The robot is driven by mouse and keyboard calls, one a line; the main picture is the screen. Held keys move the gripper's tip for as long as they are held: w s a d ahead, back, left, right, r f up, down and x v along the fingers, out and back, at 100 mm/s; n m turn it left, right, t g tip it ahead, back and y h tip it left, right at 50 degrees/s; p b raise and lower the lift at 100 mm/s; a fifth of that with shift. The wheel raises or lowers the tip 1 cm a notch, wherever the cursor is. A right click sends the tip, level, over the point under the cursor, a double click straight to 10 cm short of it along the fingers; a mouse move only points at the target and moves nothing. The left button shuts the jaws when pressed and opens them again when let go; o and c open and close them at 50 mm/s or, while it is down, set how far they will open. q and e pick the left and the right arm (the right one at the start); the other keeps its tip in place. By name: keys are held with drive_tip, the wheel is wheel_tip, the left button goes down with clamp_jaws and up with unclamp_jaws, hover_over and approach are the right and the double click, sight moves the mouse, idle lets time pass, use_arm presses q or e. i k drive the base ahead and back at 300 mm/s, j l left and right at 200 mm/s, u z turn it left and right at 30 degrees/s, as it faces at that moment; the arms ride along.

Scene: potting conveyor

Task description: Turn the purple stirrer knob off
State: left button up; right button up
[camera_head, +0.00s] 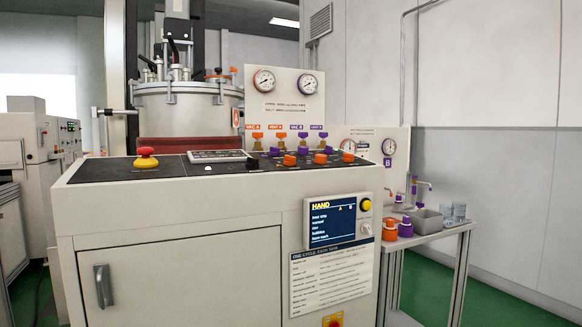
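A sloped black control panel (120,172) tops the white cabinet in front of me. Orange knobs (290,160) stand on its right half. Small purple parts show just behind them, among them one at the left (274,151) and one farther right (303,150). I cannot tell which purple part is the stirrer knob, nor read its setting, at this size. Orange and purple valve handles (302,135) stand in a row above, under small labels. Neither of my grippers is in view.
A red emergency button (146,158) and a keypad (218,156) sit on the panel. A display reading HAND (332,221) is on the cabinet front. A steel vessel (190,105) stands behind. A side table (447,232) at right holds orange and purple pots (390,231) and a grey bin (427,221).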

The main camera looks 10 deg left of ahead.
sight(329, 149)
drive_tip(key=i, duration=0.2)
drive_tip(key=i+l, duration=1)
drive_tip(key=l, duration=0.25)
drive_tip(key=i+l, duration=0.15)
drive_tip(key=l, duration=0.25)
drive_tip(key=i+l, duration=0.2)
drive_tip(key=l, duration=0.15)
drive_tip(key=i+l+z, duration=0.1)
drive_tip(key=l, duration=0.3)
drive_tip(key=i+l, duration=0.2)
drive_tip(key=l, duration=0.2)
drive_tip(key=i+l, duration=0.2)
drive_tip(key=l, duration=0.15)
